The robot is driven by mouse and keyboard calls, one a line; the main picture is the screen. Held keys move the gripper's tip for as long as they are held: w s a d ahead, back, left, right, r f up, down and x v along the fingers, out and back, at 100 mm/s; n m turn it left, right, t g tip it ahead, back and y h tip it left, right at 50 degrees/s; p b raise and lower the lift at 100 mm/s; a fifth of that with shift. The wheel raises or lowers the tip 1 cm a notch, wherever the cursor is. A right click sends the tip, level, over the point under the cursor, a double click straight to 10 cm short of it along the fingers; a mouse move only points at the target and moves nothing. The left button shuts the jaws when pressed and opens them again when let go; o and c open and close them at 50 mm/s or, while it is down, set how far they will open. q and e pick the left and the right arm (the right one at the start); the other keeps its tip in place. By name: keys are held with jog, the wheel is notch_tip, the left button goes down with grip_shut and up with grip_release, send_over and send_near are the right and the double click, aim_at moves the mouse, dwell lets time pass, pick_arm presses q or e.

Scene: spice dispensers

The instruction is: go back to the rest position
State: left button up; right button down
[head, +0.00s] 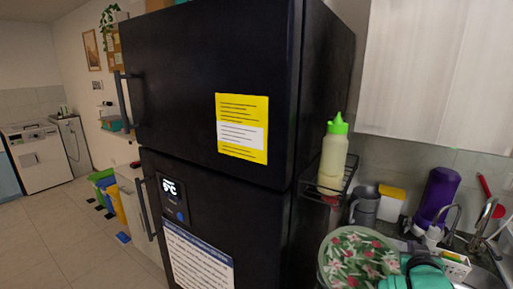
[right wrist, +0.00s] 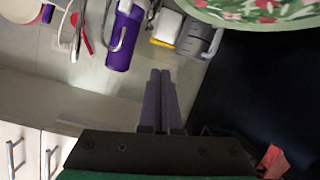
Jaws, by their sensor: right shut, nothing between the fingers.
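My right gripper (right wrist: 160,76) shows in the right wrist view with its two dark fingers pressed together and nothing between them. In the head view, only teal parts of my right arm show at the bottom right, in front of a floral plate, and the fingertips cannot be made out. My left gripper is in neither view.
A black fridge (head: 220,60) fills the middle. A bottle with a green cap (head: 333,160) stands in a wire rack on its side. The floral plate (head: 350,255), grey mug (head: 364,207), purple bottle (head: 436,195) and sink tap (head: 484,218) are close by. Floor at left is open.

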jog(key=s+a+f+n+g+y, duration=0.25)
jog(key=a+f, duration=0.25)
jog(key=f, duration=0.3)
jog(key=s+a+f+n+g+y, duration=0.25)
jog(key=s+a+f, duration=0.25)
jog(key=s+a, duration=0.3)
jog(key=s+a+f+n+g+y, duration=0.2)
jog(key=s+a+f+g+y, duration=0.15)
jog(key=s+a+f, duration=0.4)
jog(key=s+f+b, duration=0.2)
jog(key=f+b, duration=0.1)
jog(key=f, duration=1.1)
jog(key=s+f+b, duration=0.2)
jog(key=f+b, duration=0.1)
jog(key=f, duration=1.2)
pick_arm(q)
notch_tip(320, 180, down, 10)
jog(key=b, duration=0.4)
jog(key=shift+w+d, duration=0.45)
pick_arm(e)
jog(key=s+d+f+g, duration=0.2)
jog(key=s+f, duration=1.3)
jog(key=f, duration=0.1)
jog(key=shift+s+f, duration=0.35)
jog(key=shift+s, duration=0.05)
